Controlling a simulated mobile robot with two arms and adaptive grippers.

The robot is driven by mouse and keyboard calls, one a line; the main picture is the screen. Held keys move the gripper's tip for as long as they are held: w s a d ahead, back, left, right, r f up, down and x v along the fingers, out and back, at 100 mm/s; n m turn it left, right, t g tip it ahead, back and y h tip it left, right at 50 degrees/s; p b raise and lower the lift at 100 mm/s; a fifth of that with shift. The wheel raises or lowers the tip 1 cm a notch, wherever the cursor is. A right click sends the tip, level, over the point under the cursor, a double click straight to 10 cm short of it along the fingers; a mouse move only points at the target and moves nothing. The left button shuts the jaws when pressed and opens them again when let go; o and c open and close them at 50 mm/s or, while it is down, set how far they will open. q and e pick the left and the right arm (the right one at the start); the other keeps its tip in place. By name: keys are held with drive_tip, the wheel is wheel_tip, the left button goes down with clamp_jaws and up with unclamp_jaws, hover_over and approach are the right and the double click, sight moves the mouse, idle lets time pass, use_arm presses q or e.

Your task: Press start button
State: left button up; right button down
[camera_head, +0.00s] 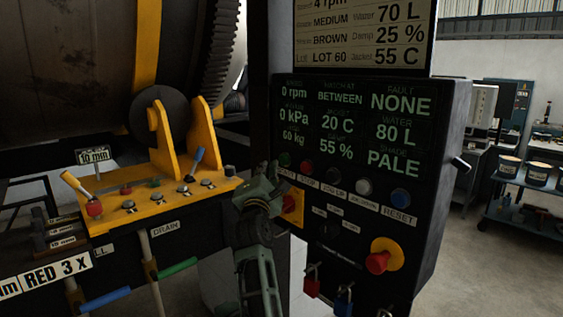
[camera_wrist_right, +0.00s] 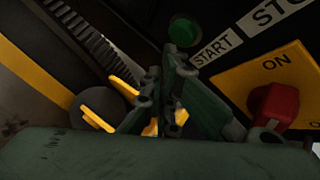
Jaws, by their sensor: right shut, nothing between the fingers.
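The green start button (camera_head: 285,160) is at the upper left of the dark control panel (camera_head: 440,150). In the right wrist view the green button (camera_wrist_right: 184,30) is beside the START label (camera_wrist_right: 213,48). My right gripper (camera_head: 272,170) is shut and empty. Its fingertips are just below and left of the button in the head view. In the right wrist view the fingertips (camera_wrist_right: 164,62) are close to the button; whether they touch it I cannot tell. My left gripper is not in view.
A red switch on a yellow ON plate (camera_head: 291,207) is just below my right gripper. A red emergency knob (camera_head: 378,262) and blue reset button (camera_head: 401,197) are farther right. Yellow drum brackets and levers (camera_head: 160,205) stand to the left.

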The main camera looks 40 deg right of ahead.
drive_tip(key=shift+d, duration=0.15)
drive_tip(key=shift+d, duration=0.3)
